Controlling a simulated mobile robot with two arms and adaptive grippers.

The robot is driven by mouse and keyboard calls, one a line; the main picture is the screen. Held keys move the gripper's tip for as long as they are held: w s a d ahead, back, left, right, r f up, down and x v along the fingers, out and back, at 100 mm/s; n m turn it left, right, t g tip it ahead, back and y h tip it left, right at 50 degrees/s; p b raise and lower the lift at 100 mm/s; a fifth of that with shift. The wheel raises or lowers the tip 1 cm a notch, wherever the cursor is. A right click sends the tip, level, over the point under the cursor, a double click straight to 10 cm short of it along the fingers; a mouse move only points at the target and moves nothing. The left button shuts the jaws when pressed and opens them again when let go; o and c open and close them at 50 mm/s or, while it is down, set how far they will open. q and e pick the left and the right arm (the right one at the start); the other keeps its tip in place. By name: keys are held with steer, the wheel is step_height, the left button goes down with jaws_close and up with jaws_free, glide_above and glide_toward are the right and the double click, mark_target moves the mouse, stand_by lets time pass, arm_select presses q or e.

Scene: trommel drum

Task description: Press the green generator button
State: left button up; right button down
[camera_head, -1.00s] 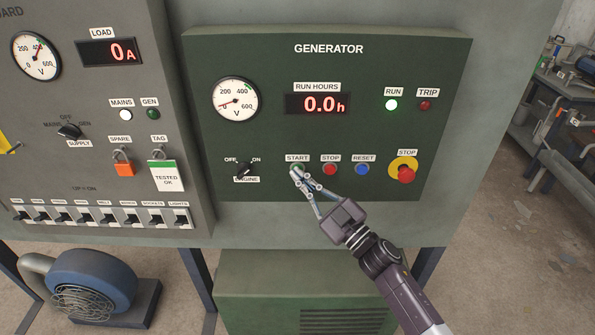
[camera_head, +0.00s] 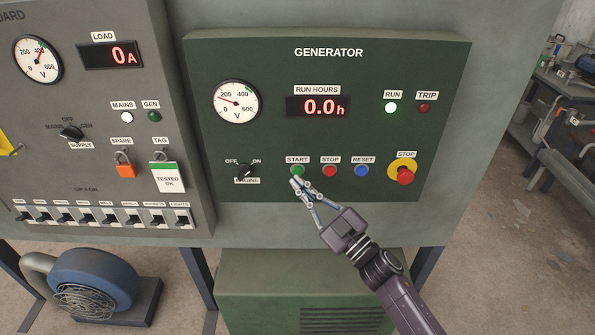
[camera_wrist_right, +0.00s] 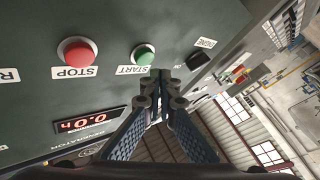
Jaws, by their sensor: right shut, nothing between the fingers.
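The green START button (camera_head: 297,170) sits on the dark green generator panel (camera_head: 400,60), left of the red STOP button (camera_head: 330,170). My right gripper (camera_head: 296,181) is shut and empty, its tips just below the green button in the head view. In the right wrist view the green button (camera_wrist_right: 143,54) is fully visible, just beyond the fingertips (camera_wrist_right: 161,74). The tips look slightly apart from it. The RUN lamp (camera_head: 391,108) is lit white-green, and the TRIP lamp (camera_head: 424,108) is dull red. My left gripper is not in view.
The blue RESET button (camera_head: 362,170) and the red mushroom STOP (camera_head: 404,175) on its yellow base lie to the right. The black engine switch (camera_head: 245,170) is close on the left. The voltmeter (camera_head: 236,102) is above it; the run-hours display (camera_head: 318,105) reads 0.0.

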steer(key=s+p, duration=0.1)
steer(key=s, duration=0.3)
steer(key=shift+s+r+p, duration=0.1)
steer(key=shift+s+p, duration=0.1)
steer(key=shift+p, duration=0.2)
stand_by(0.4)
